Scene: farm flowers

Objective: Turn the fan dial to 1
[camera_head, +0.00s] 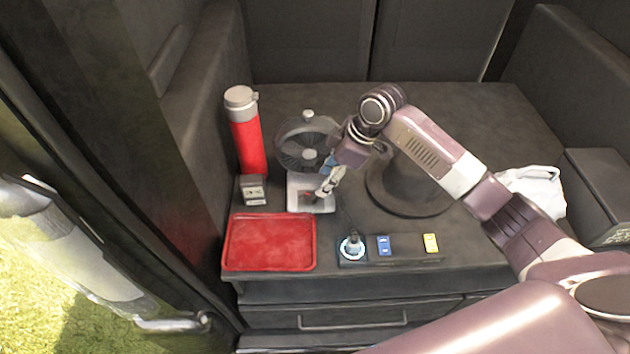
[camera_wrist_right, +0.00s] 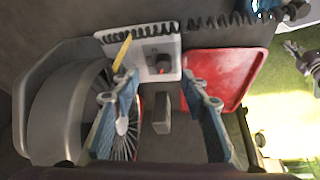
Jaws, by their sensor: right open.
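The fan (camera_head: 308,145) stands on the counter with its round cage above a white base (camera_head: 300,188). In the right wrist view, the white base (camera_wrist_right: 143,50) carries a dark dial (camera_wrist_right: 160,64) with a small red mark beside it; its numbers are too small to read. My right gripper (camera_head: 330,180) is over the base in the head view. In the wrist view its fingers (camera_wrist_right: 165,108) are apart with blue pads, and the dial shows beyond the gap between them. No contact with the dial shows. A pale, sunlit arm at the far left (camera_head: 80,255) appears mine; its fingers are unclear.
A red flask (camera_head: 246,135) and a small grey box (camera_head: 253,190) stand left of the fan. A red tray (camera_head: 270,243) lies in front. A power strip (camera_head: 408,246) with a glowing plug (camera_head: 352,248) is at the front edge. A white bag (camera_head: 538,188) lies right.

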